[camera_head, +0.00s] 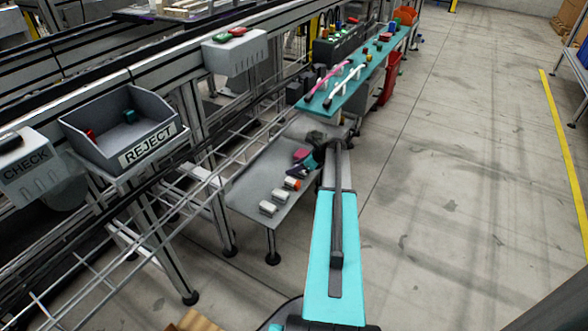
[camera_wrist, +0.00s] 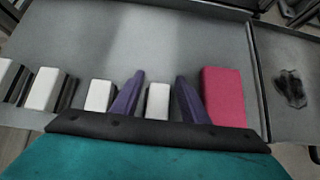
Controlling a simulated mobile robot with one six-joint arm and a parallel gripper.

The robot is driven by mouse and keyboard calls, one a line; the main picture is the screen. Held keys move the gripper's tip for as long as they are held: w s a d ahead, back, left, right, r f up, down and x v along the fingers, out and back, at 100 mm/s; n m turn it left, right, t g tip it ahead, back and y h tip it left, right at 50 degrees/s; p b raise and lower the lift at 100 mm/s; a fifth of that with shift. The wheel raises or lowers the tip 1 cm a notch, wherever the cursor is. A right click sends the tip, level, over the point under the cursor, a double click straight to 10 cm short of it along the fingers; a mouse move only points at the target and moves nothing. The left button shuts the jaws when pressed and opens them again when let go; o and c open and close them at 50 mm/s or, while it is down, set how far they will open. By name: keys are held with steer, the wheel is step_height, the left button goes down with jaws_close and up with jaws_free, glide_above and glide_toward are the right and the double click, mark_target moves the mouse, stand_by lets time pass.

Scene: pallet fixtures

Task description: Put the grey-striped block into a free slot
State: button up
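My gripper (camera_wrist: 159,84) is open, with its two purple fingers apart. A white-topped block (camera_wrist: 158,101) shows between the fingers, with a gap on each side. A pink block (camera_wrist: 224,96) stands just right of the right finger. White blocks with dark sides (camera_wrist: 99,95) (camera_wrist: 45,90) stand in a row to the left. In the head view my gripper (camera_head: 308,168) is low over the grey table (camera_head: 246,193), by the pink block (camera_head: 301,155) and an orange-and-white block (camera_head: 292,184). White blocks (camera_head: 268,208) lie nearer. I cannot make out grey stripes or a free slot.
A grey REJECT bin (camera_head: 95,150) with small red and green pieces is mounted at left. A teal shelf (camera_head: 345,88) with rods and small parts is beyond the table. A dark lump (camera_wrist: 291,88) lies right of the blocks. Open floor (camera_head: 450,180) is at right.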

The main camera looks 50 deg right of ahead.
stand_by(0.4)
steer(key=shift+v, duration=0.8)
steer(key=p+v, duration=0.3)
steer(key=v, duration=0.7)
steer(key=shift+r+p, duration=0.3)
steer(key=shift+p, duration=0.1)
steer(key=shift+s, duration=0.1)
